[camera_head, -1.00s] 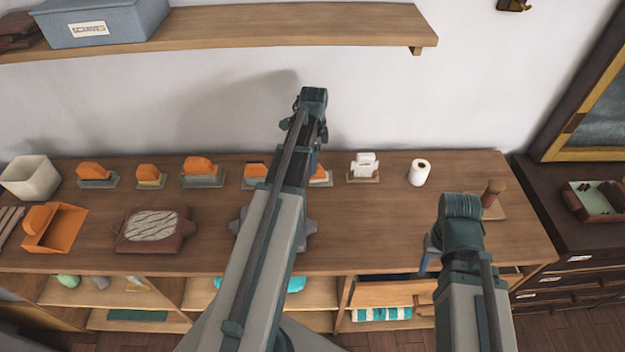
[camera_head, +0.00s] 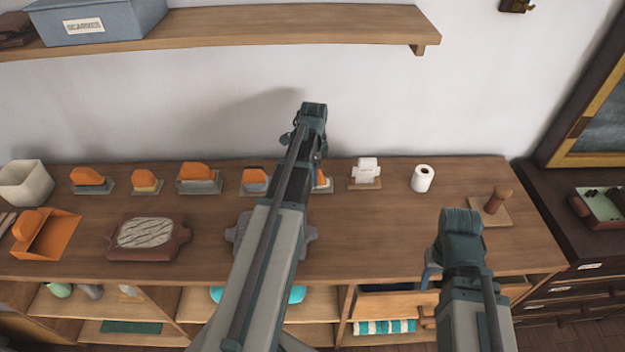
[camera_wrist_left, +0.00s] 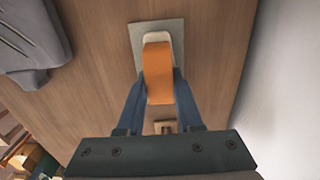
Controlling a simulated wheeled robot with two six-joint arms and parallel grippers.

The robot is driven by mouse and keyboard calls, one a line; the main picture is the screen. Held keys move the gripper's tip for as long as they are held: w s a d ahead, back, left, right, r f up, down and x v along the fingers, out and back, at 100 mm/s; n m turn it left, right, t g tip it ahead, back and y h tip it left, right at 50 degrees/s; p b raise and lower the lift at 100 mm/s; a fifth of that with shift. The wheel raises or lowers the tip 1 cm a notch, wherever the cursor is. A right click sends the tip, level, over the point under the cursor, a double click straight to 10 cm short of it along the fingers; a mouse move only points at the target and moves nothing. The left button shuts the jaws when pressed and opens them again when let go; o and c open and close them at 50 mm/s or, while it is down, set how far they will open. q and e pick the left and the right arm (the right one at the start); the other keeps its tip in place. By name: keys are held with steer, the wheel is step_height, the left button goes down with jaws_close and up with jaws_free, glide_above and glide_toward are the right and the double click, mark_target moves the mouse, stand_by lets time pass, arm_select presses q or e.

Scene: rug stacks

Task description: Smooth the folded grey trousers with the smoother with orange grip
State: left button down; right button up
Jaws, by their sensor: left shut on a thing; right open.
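My left gripper (camera_wrist_left: 158,84) is shut on the orange grip of a smoother (camera_wrist_left: 158,70). The smoother has a pale flat base and stands upright on the wooden table in the left wrist view. In the head view my left arm hides most of it; a bit of its base (camera_head: 325,186) shows to the right of the arm. The folded grey trousers (camera_head: 312,233) lie on the table in front, mostly behind my left arm. They also show at the upper left of the left wrist view (camera_wrist_left: 30,48). My right gripper (camera_head: 431,268) is open near the table's front edge, partly hidden by its wrist.
Several other orange-gripped tools line the back, among them a smoother (camera_head: 200,180). A brown folded bundle (camera_head: 148,238) and an orange scoop-like tray (camera_head: 48,238) lie at left. The table's right-centre is clear.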

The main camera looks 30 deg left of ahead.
steer(key=shift+r, duration=0.1)
arm_select(q)
steer(key=shift+r+p, duration=1.75)
arm_select(e)
step_height(320, 180, up, 3)
steer(key=shift+r, duration=0.1)
